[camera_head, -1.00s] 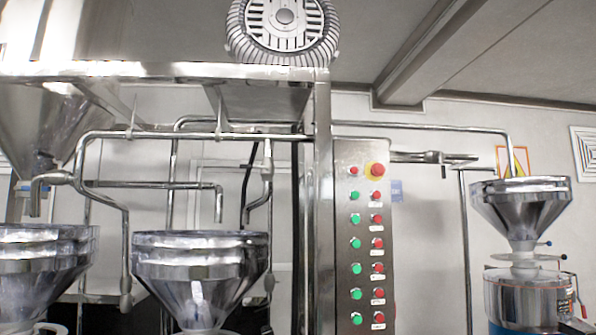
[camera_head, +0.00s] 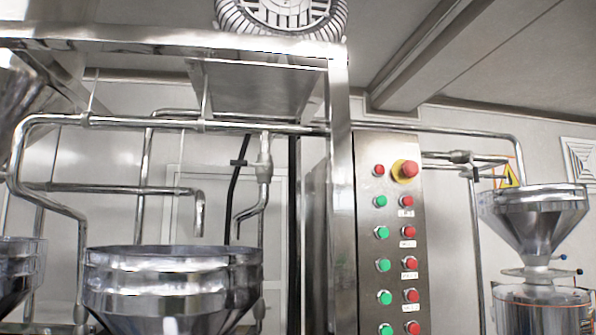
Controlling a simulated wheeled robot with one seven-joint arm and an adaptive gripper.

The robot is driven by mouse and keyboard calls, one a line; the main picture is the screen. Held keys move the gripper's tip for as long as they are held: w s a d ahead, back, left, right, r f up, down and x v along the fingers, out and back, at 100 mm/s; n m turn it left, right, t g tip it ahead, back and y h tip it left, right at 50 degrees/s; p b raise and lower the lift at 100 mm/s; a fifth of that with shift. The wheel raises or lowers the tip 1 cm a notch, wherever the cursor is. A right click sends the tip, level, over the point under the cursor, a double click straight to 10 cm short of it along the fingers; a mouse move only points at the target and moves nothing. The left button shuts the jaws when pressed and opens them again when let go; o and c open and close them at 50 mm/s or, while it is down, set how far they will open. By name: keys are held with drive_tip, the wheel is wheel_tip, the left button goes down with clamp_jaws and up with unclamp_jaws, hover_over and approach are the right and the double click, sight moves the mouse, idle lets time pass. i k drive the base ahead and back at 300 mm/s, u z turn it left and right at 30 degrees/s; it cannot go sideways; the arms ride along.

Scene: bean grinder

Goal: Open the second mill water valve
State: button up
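A steel mill hopper (camera_head: 172,285) stands at the lower left. A pipe with a down-turned spout (camera_head: 199,215) ends above it. Behind, a vertical pipe carries a thicker fitting (camera_head: 264,160), with a short dark bar (camera_head: 240,163) and a black line beside it. I cannot tell whether this is the water valve or which way it is turned. Another hopper (camera_head: 20,270) is cut off at the left edge, and a third mill (camera_head: 536,225) stands at the right. My gripper is not in view.
A steel control cabinet (camera_head: 390,225) with green and red buttons and a red emergency stop (camera_head: 405,170) stands right of centre. A steel frame post (camera_head: 341,200) is beside it. A ribbed motor (camera_head: 282,15) sits on the frame above. A fitting (camera_head: 459,157) is on the pipe behind.

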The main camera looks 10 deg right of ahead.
sight(233, 163)
drive_tip(key=u, duration=0.5)
drive_tip(key=k, duration=1.05)
drive_tip(key=z, duration=0.05)
drive_tip(key=i, duration=0.5)
drive_tip(key=u, duration=0.05)
